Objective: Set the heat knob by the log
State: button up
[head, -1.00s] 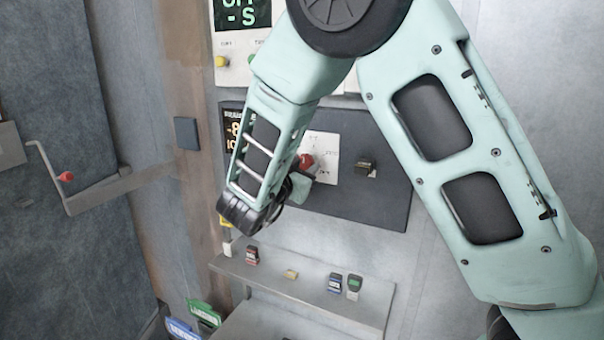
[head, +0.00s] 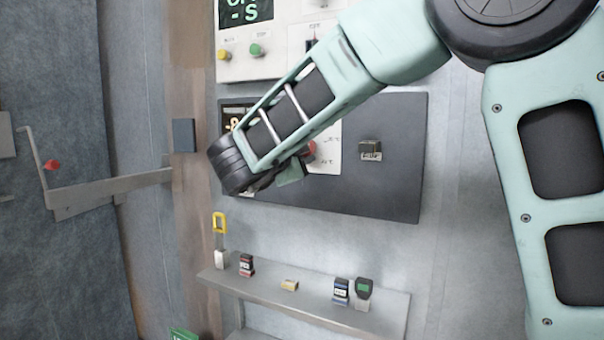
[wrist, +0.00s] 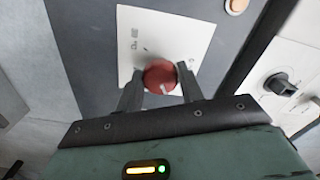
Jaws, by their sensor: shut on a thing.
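The red heat knob (wrist: 160,77) sits on a white plate (wrist: 175,35) with small markings, on a dark wall panel. My gripper (wrist: 160,85) is shut on the knob, one finger on each side of it, in the wrist view. A pale pointer line shows on the knob's face. In the head view the knob (head: 311,150) is partly hidden behind my arm. The lit display (head: 232,122), on the same panel, is mostly covered by my arm, so its reading is unclear. I cannot make out a log sheet.
A second dark knob (head: 370,149) is on the panel's right. Above is a white panel with a yellow button (head: 223,55) and a green button (head: 256,50). Below, a metal shelf (head: 320,300) holds several small items. A door with a latch bar (head: 110,188) stands at left.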

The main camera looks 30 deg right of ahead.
jog(key=shift+f+m+b, duration=0.15)
jog(key=shift+m+b, duration=0.95)
jog(key=shift+b, duration=0.45)
jog(key=o, duration=1)
jog(key=b+v, duration=0.3)
jog(key=v, duration=1.4)
jog(key=shift+s+a, duration=0.15)
jog(key=shift+a, duration=0.1)
